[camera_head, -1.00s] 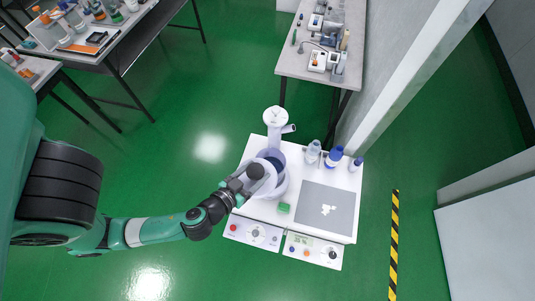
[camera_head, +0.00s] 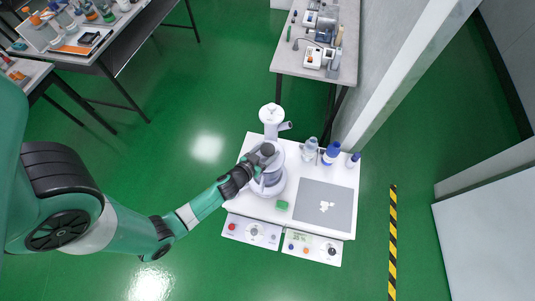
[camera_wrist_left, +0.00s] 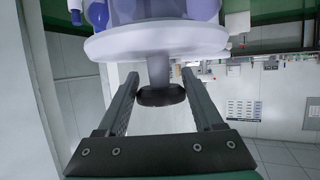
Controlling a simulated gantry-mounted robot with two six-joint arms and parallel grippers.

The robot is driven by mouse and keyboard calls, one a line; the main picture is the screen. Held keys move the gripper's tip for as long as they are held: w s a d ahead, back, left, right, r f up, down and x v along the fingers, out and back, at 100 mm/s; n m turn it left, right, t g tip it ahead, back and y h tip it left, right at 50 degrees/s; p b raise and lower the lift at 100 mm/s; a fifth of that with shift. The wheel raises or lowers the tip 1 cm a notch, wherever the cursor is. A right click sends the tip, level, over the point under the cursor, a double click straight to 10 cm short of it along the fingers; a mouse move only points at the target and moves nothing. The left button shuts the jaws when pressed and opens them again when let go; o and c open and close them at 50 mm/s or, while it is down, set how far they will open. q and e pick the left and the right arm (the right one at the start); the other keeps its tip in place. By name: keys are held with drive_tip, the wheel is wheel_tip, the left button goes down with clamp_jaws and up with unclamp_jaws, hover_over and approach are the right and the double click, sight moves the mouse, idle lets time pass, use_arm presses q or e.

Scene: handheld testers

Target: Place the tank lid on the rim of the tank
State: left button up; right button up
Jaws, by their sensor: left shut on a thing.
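The tank (camera_head: 270,187), a pale lavender cylinder, stands on the white equipment top, partly covered by my left gripper (camera_head: 266,156). The tank lid (camera_wrist_left: 157,42) is a white disc with a grey stem and dark knob (camera_wrist_left: 160,96), seen between the fingers in the left wrist view. My left gripper (camera_wrist_left: 162,100) is shut on the lid at its stem. Lavender walls (camera_wrist_left: 150,11) show beyond the disc. In the head view the lid is mostly hidden over the tank, and I cannot tell whether it touches the rim. My right gripper is out of view.
A white column with a side spout (camera_head: 272,116) stands just behind the tank. Bottles (camera_head: 331,153) stand at the back right of the top.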

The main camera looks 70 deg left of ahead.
use_arm(q)
drive_tip(key=shift+f, duration=0.85)
drive_tip(key=shift+s+r, duration=0.1)
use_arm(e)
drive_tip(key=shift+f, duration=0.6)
use_arm(q)
drive_tip(key=shift+f+b, duration=0.45)
drive_tip(key=shift+b, duration=0.15)
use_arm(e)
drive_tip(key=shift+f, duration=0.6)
use_arm(q)
drive_tip(key=o, duration=1.5)
drive_tip(key=shift+o, duration=0.2)
